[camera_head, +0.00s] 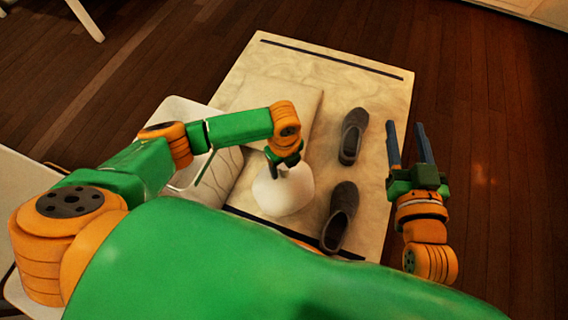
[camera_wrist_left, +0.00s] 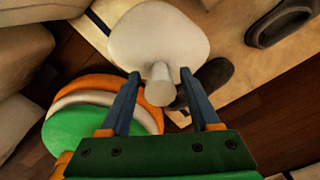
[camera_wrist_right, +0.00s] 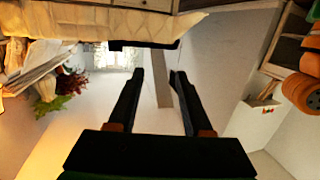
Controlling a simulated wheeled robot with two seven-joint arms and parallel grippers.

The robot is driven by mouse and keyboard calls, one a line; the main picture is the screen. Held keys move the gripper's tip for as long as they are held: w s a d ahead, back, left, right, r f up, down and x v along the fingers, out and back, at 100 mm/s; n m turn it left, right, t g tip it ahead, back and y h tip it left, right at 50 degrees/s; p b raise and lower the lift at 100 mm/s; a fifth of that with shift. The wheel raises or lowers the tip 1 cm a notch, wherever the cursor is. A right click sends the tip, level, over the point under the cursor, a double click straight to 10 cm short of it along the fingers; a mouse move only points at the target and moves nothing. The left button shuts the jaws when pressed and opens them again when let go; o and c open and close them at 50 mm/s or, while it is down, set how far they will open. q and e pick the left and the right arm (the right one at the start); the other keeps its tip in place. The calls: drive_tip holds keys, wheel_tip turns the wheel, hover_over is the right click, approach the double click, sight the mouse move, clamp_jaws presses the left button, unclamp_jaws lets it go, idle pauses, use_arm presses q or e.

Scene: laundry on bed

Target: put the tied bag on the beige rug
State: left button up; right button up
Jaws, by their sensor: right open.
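The tied bag (camera_head: 285,192) is white and rounded, at the near left part of the beige rug (camera_head: 390,95). I cannot tell whether it rests fully on the rug. In the left wrist view the bag (camera_wrist_left: 160,40) has its pale neck (camera_wrist_left: 160,85) toward me. My left gripper (camera_head: 287,165) is above the bag, its fingers (camera_wrist_left: 159,77) spread on both sides of the neck with gaps visible. My right gripper (camera_head: 407,128) is open and empty beside the rug's right edge; its fingers (camera_wrist_right: 160,75) show nothing between them.
Two dark grey slippers (camera_head: 352,137) (camera_head: 340,215) lie on the rug right of the bag. A pale flat block (camera_head: 290,95) lies behind the bag, and a white basket (camera_head: 185,110) stands to the left. Bare rug lies at the far end; dark wooden floor (camera_head: 480,110) is at right.

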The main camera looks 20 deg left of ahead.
use_arm(q)
drive_tip(key=shift+r, duration=0.15)
wheel_tip(320, 180, up, 3)
drive_tip(key=shift+f+p, duration=0.1)
drive_tip(key=shift+p, duration=0.8)
wheel_tip(320, 180, up, 4)
drive_tip(key=shift+r+p, duration=0.2)
drive_tip(key=shift+p, duration=1.05)
use_arm(e)
drive_tip(key=s+d+f+g+h, duration=0.2)
drive_tip(key=s+d+f+g, duration=0.1)
drive_tip(key=s+f+g, duration=0.45)
drive_tip(key=s+d+f+g+h, duration=0.1)
drive_tip(key=s+d+f+g, duration=0.1)
drive_tip(key=s+f+g, duration=0.55)
use_arm(q)
wheel_tip(320, 180, up, 4)
drive_tip(key=shift+r+p, duration=0.15)
drive_tip(key=shift+p, duration=0.9)
drive_tip(key=shift+r, duration=0.25)
use_arm(e)
wheel_tip(320, 180, down, 8)
drive_tip(key=t, duration=0.1)
drive_tip(key=shift+r+m+t+h, duration=0.15)
drive_tip(key=shift+m+t+h, duration=0.15)
drive_tip(key=shift+m, duration=0.1)
drive_tip(key=shift+d, duration=0.1)
